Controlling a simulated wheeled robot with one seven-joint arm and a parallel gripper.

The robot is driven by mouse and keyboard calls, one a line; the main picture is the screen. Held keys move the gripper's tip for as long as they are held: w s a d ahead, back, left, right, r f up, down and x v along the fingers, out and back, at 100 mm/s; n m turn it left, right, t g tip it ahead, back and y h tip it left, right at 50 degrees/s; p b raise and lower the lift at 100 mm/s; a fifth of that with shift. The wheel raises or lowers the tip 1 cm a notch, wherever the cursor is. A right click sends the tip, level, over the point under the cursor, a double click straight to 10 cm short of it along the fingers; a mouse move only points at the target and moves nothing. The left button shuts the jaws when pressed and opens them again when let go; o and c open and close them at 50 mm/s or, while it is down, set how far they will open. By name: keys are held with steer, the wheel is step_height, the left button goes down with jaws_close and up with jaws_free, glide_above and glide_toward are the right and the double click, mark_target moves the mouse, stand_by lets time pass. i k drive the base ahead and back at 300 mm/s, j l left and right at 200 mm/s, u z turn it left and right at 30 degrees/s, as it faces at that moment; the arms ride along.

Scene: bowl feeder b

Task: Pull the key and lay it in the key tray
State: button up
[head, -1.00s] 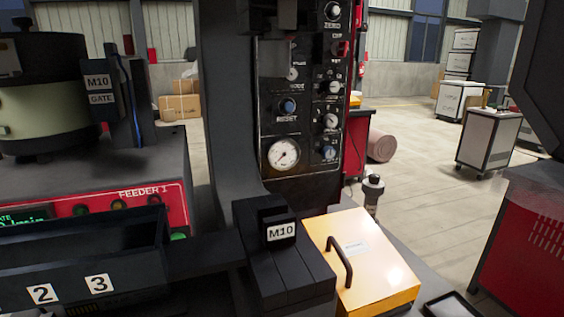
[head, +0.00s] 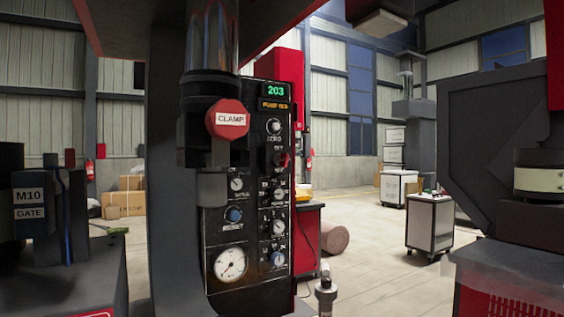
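A small red piece (head: 283,159) sticks out of the dark control panel (head: 258,210), at its right edge below the upper dial. It looks like the key in its switch, but it is too small to be sure. No key tray is visible in the head view now. My gripper is not in view.
A dark cylinder with a red CLAMP knob (head: 228,119) hangs in front of the panel's left part. A grey column (head: 172,200) stands left of it, and the M10 gate block (head: 38,210) further left. A metal post (head: 326,292) stands low right of the panel. Open floor lies beyond.

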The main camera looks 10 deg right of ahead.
mark_target(283, 160)
steer(key=u, duration=1.45)
steer(key=l+u, duration=0.2)
steer(key=k+l, duration=0.1)
steer(key=l, duration=0.7)
steer(key=k+l, duration=0.15)
steer(key=l, duration=0.2)
steer(key=k+l, duration=0.1)
steer(key=l, duration=0.3)
